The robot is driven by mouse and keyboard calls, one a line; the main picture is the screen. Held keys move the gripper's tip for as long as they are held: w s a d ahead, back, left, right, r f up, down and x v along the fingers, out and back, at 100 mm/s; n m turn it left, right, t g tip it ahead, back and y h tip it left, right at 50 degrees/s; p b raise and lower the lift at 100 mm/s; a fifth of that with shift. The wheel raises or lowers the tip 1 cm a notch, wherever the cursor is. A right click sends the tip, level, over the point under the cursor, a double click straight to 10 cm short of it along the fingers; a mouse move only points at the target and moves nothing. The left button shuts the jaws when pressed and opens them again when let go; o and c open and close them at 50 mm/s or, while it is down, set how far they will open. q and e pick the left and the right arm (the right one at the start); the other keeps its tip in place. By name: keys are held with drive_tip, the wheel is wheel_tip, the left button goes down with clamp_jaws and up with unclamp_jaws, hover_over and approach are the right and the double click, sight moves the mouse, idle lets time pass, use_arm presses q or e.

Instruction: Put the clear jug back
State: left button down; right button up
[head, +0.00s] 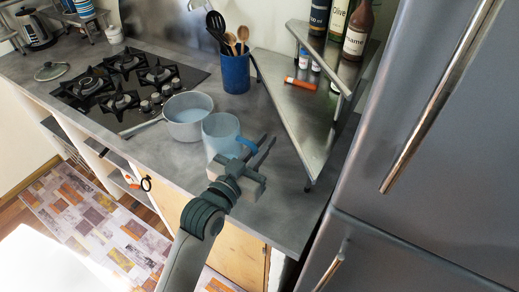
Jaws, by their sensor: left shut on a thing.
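The clear jug (221,134) is a pale blue, see-through vessel with a blue handle on its right side. It is upright at the middle of the grey counter (300,225), just right of a pale saucepan. I cannot tell whether its base touches the counter. My left gripper (259,148) comes from below and is shut on the jug's handle, its fingers partly hiding it. My right gripper is not in view.
The pale saucepan (187,114) stands close to the jug's left. A gas hob (127,85) lies further left. A blue utensil pot (236,73) stands behind. A metal corner shelf (302,112) with bottles and the fridge (425,130) bound the right.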

use_arm(q)
drive_tip(key=shift+w+a+f, duration=0.4)
drive_tip(key=shift+w+f, duration=0.1)
drive_tip(key=shift+w, duration=0.25)
wheel_tip(320, 180, down, 4)
drive_tip(key=shift+p, duration=0.75)
drive_tip(key=shift+f, duration=0.15)
drive_tip(key=c, duration=1.8)
unclamp_jaws()
